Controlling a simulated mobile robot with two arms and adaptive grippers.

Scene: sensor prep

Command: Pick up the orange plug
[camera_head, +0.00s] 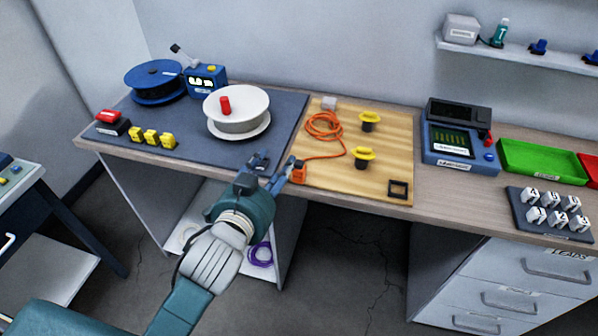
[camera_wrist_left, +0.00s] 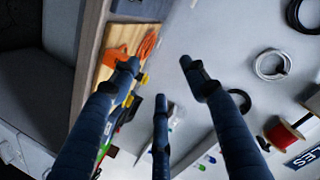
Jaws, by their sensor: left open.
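The orange plug (camera_head: 299,174) lies at the front edge of the wooden board (camera_head: 380,178), joined to a coiled orange cable (camera_head: 322,126). My left gripper (camera_head: 270,167) is open at the desk's front edge. Its fingers are just left of the plug, and one finger overlaps the plug's left side in the head view; I cannot tell if they touch. In the left wrist view the open gripper (camera_wrist_left: 160,75) has nothing between its fingers. Orange parts, likely the plug (camera_wrist_left: 112,57) and cable (camera_wrist_left: 147,46), show beyond the left finger. My right gripper is not in view.
A white spool (camera_head: 238,130) stands on the dark mat behind the gripper. Yellow-topped pieces (camera_head: 364,157) and a black square frame (camera_head: 398,189) are on the board. A blue meter (camera_head: 460,150) and green tray (camera_head: 541,163) stand to the right.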

